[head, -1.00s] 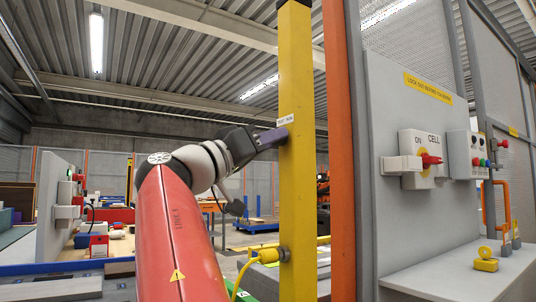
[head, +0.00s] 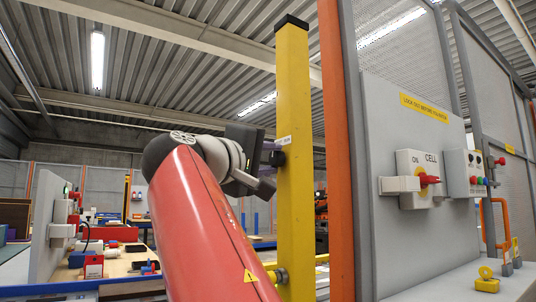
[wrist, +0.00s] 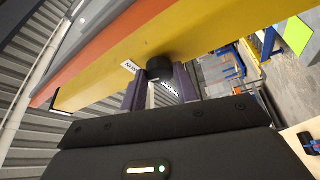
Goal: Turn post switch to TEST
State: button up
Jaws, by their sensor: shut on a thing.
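The post switch is a black round knob (wrist: 159,68) on the face of a yellow post (head: 294,215). A white label (wrist: 130,67) sits beside it, with lettering too small to read fully; it also shows on the post in the head view (head: 284,141). My gripper (wrist: 160,84) has its two dark purple fingers on either side of the knob and is shut on it. In the head view, my gripper (head: 268,157) reaches the post from the left, its wrist rolled. The knob's pointer and exact setting cannot be made out.
An orange fence post (head: 336,150) stands just right of the yellow post. Further right is a grey panel with a red-handled CELL switch (head: 428,180) and a button box (head: 465,172). A yellow padlock (head: 487,281) lies on the shelf below. A workbench stands at left.

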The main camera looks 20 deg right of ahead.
jog(key=shift+r+n+y+p, duration=0.15)
jog(key=shift+n+y+p, duration=0.35)
jog(key=shift+n, duration=0.7)
jog(key=o, duration=1)
jog(key=b+v, duration=0.1)
jog(key=v, duration=0.6)
jog(key=shift+s+a, duration=0.2)
jog(key=shift+a, duration=0.1)
jog(key=shift+s, duration=0.1)
